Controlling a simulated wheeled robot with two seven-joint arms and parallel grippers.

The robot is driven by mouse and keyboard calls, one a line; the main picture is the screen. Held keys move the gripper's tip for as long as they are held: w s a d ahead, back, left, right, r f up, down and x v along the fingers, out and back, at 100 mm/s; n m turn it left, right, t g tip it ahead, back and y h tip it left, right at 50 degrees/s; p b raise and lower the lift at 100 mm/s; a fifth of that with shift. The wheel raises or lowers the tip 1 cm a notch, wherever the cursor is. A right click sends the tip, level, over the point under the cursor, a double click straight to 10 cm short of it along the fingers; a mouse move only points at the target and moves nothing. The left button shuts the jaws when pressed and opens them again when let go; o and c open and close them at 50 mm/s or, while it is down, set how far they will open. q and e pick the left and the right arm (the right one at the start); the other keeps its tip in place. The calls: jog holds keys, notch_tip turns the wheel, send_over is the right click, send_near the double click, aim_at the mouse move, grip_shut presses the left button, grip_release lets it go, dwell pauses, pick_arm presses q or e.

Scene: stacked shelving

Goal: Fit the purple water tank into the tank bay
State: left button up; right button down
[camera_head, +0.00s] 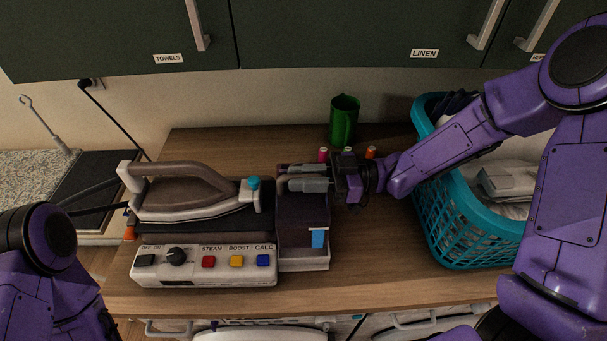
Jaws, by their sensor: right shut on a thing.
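The dark purple water tank (295,232) stands at the right end of the steam station (205,264), with a blue and white window on its front. It appears upright and lined up with the tank bay (305,266), whose pale lower edge shows beneath it. I cannot tell whether the tank is fully down in the bay. My right gripper (300,178) comes in from the right and is shut on the tank at its top, where its fingers hide part of it. My left gripper is out of view; only my left arm shows at the lower left.
An iron (190,192) rests on top of the station. A teal laundry basket (470,240) stands at right under my arm. The wooden counter (375,260) is clear between tank and basket.

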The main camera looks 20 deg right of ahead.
aim_at(303, 199)
jog(key=shift+w+f+b, duration=0.1)
jog(key=shift+f+b, duration=0.4)
jog(key=shift+f, duration=0.35)
jog(key=shift+f+b, duration=0.75)
jog(key=shift+f, duration=0.25)
dwell(1.2)
jog(key=shift+a+f+b, duration=0.25)
jog(key=shift+f+b, duration=0.65)
jog(key=shift+f, duration=0.2)
jog(key=c, duration=1)
grip_release()
jog(key=shift+o, duration=0.4)
jog(key=shift+s+d+f, duration=0.1)
jog(key=shift+s+f, duration=0.05)
jog(key=shift+s, duration=0.1)
